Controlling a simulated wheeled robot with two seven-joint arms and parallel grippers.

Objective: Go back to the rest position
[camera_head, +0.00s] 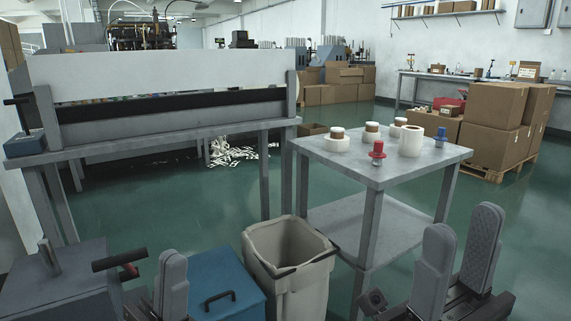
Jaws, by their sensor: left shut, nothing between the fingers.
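My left gripper (171,285) shows at the bottom left, its fingers pointing up. It is shut and holds nothing; its lower part is cut off by the picture edge. My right gripper (461,246) shows at the bottom right, its two grey fingers pointing up with a gap between them. It is open and nothing shows between its fingers. It is in front of the small grey table (340,163) in the picture, apart from the things on top.
White rolls (411,142) and a red-topped piece (377,152) stand on the small table. A pale bin (290,245) and a blue box (222,280) stand between my grippers. A long machine (160,115) is at left. Cardboard boxes (492,118) sit at right. Green floor is open behind.

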